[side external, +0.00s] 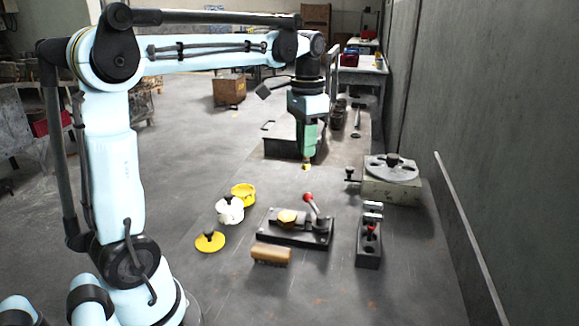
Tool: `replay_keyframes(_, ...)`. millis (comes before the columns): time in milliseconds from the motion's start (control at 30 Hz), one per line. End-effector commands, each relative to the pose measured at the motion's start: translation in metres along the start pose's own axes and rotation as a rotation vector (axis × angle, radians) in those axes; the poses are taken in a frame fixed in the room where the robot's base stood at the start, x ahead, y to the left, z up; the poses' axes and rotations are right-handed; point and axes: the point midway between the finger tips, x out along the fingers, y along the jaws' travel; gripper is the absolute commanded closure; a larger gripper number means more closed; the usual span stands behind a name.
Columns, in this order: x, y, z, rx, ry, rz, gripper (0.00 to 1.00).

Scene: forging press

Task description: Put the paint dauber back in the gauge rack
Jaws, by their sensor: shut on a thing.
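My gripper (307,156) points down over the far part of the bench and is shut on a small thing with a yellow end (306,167). This looks like the paint dauber; most of it is hidden by the fingers. The yellow end is close above the bench top, and I cannot tell if it touches. The dark narrow block at the right, which looks like the gauge rack (369,258), stands nearer the camera, to the right of my gripper. It holds silver pieces and a red-topped piece.
A clamp fixture (290,235) with a red-knobbed lever stands left of the rack. A wooden block (271,254), white pot (229,211), yellow ring (243,196) and yellow lid (210,242) lie further left. A round-plated device (391,190) stands by the right wall.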

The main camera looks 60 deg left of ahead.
Motion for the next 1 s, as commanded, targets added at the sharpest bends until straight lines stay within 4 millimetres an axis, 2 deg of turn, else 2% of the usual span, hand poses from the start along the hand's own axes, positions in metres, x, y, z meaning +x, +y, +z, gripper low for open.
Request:
replay_keyframes(100,0.0,0.033,-0.025,0.095,0.001,0.001,1.0)
replay_keyframes(300,0.0,0.093,-0.058,0.25,0.001,0.001,1.0)
replay_keyframes(600,0.002,0.156,-0.08,0.394,0.002,0.002,1.0)
replay_keyframes(1000,0.059,0.155,-0.08,0.391,0.002,0.002,1.0)
